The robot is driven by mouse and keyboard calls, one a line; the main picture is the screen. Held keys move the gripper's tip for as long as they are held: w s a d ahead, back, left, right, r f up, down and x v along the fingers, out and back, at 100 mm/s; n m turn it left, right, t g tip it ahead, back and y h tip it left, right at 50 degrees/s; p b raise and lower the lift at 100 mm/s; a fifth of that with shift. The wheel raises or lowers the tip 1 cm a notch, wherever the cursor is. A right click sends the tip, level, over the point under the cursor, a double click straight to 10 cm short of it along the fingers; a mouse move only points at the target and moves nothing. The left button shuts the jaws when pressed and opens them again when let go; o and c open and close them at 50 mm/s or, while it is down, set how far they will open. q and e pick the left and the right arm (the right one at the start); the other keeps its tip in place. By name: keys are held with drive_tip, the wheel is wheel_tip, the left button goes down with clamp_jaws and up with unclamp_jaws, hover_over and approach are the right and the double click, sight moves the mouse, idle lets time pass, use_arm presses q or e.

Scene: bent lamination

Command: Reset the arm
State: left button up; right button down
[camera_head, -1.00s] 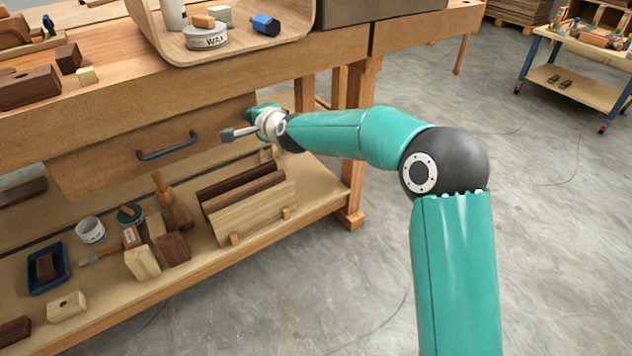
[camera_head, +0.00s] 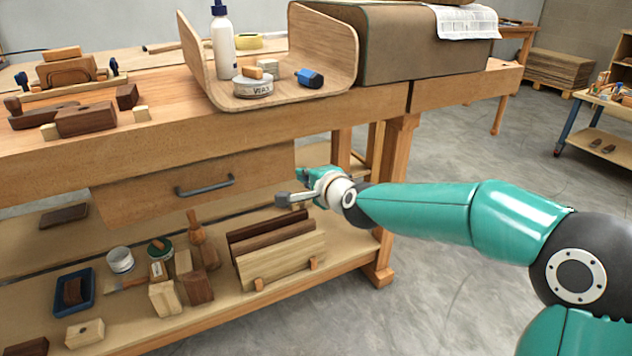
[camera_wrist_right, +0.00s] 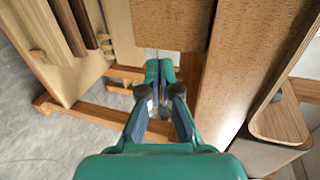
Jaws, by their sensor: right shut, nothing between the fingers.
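My right arm reaches in from the right in the head view. My right gripper (camera_head: 305,175) is beside the right end of the bench drawer (camera_head: 140,192), below the bench top. In the right wrist view the gripper (camera_wrist_right: 160,68) has its two teal fingertips together with nothing between them. It looks apart from the drawer's dark handle (camera_head: 205,187). My left gripper is not in view.
A bent wooden panel (camera_head: 345,50) on the bench top holds a white bottle (camera_head: 222,45), a wax tin (camera_head: 252,88) and a blue object (camera_head: 310,78). Wood boards (camera_head: 280,262) and several tools fill the lower shelf.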

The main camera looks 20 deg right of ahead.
drive_tip(key=s+a+f+n+g, duration=0.1)
drive_tip(key=s+a+f+g, duration=0.15)
drive_tip(key=f, duration=0.75)
drive_tip(key=s+a+f+g+y, duration=0.15)
drive_tip(key=s+f, duration=0.25)
drive_tip(key=f, duration=0.6)
drive_tip(key=s+a+f+n+g+h, duration=0.1)
drive_tip(key=s+f+g, duration=0.25)
drive_tip(key=f, duration=0.65)
drive_tip(key=s+a+f+n+g+y, duration=0.1)
drive_tip(key=s+a+f+n+g, duration=0.25)
drive_tip(key=s+f, duration=0.55)
drive_tip(key=s+a+f+n+g+y, duration=0.15)
drive_tip(key=s+a+f+n, duration=0.35)
drive_tip(key=s, duration=0.7)
drive_tip(key=s+f+n+g, duration=0.1)
drive_tip(key=s+n+g, duration=0.15)
drive_tip(key=s, duration=0.25)
wheel_tip(320, 180, up, 35)
drive_tip(key=n+t+p, duration=0.1)
drive_tip(key=n+p, duration=0.1)
drive_tip(key=p, duration=3.3)
drive_tip(key=shift+w+d+p, duration=0.3)
drive_tip(key=shift+w+d, duration=0.05)
drive_tip(key=shift+w, duration=0.1)
